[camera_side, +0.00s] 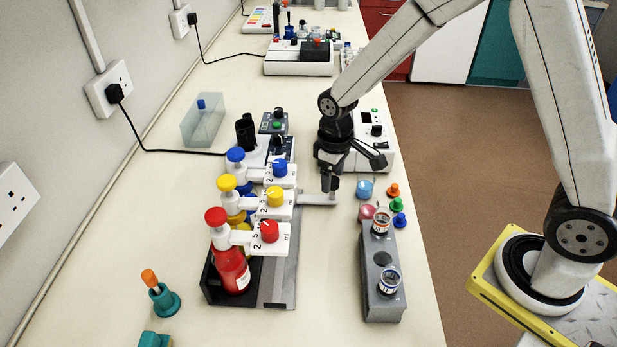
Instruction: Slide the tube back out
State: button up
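My gripper (332,192) points down at the middle of the bench, just right of the bottle dispensers. Its fingertips are at the free end of a flat grey bar (314,199) that sticks out from the dispenser stand. I cannot tell whether they touch or grip it, nor whether the fingers are open or shut. A grey rack (374,303) stands front right, with one labelled tube (381,224) at its far end and another labelled tube (389,281) near its front. A dark empty hole (383,259) lies between them. No tube is clearly visible at my fingertips.
Red (231,268), yellow (228,184) and blue (235,156) dispensers with dials stand left of my gripper. Loose orange (393,190), green (396,205) and blue (399,220) caps lie near the right edge. A clear box (202,121) stands back left. The front middle bench is clear.

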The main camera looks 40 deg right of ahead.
jog(key=shift+r, duration=3.95)
jog(key=s+d+f+m+t, duration=0.1)
jog(key=s+d, duration=0.1)
jog(key=s, duration=0.4)
jog(key=s+d+f+m+t, duration=0.1)
jog(key=s+d+f+m, duration=0.1)
jog(key=s, duration=0.4)
jog(key=shift+s+m+t, duration=0.15)
jog(key=shift+m+t, duration=0.15)
